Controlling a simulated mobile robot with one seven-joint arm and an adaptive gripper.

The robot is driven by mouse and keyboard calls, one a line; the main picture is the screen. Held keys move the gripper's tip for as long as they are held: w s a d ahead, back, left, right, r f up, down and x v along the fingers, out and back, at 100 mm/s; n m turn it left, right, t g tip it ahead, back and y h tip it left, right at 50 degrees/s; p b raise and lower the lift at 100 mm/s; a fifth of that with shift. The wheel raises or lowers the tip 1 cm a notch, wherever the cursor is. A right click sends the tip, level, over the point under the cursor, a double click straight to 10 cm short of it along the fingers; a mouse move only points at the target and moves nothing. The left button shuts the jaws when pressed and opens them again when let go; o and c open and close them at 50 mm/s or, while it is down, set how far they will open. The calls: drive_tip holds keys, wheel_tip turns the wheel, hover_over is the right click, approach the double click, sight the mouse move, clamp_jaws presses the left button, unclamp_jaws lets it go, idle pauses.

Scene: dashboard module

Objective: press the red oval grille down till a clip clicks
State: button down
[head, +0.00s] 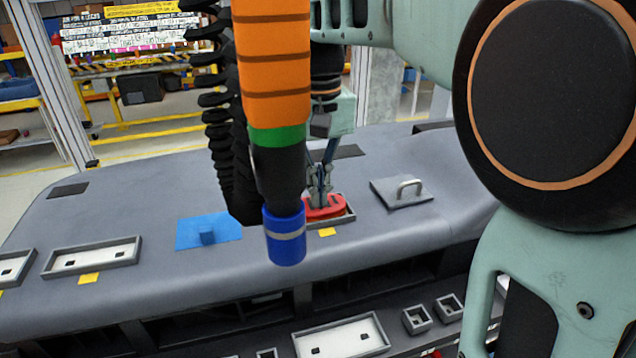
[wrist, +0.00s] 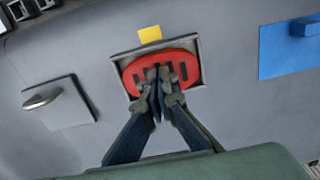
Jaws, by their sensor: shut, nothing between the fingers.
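The red oval grille (wrist: 183,70) with dark slots sits within a grey rectangular frame (wrist: 120,61) on the dashboard. In the head view the grille (head: 325,211) shows only partly, behind my gripper and the hanging orange and blue hose. My gripper (wrist: 158,92) is shut and empty, with its fingertips over the near middle part of the grille, touching it or just above; I cannot tell which. In the head view my gripper (head: 319,200) points down at the grille. Whether any clip is engaged is not visible.
A plate with a metal handle (head: 408,190) lies right of the grille, and a blue plate with a block (head: 207,233) lies left. A yellow tag (head: 327,232) marks the grille's frame. Empty grey frames (head: 92,257) sit farther left. The dashboard surface between them is clear.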

wheel_tip(320, 180, up, 8)
drive_tip(key=p, duration=0.7)
drive_tip(key=shift+f, duration=0.1)
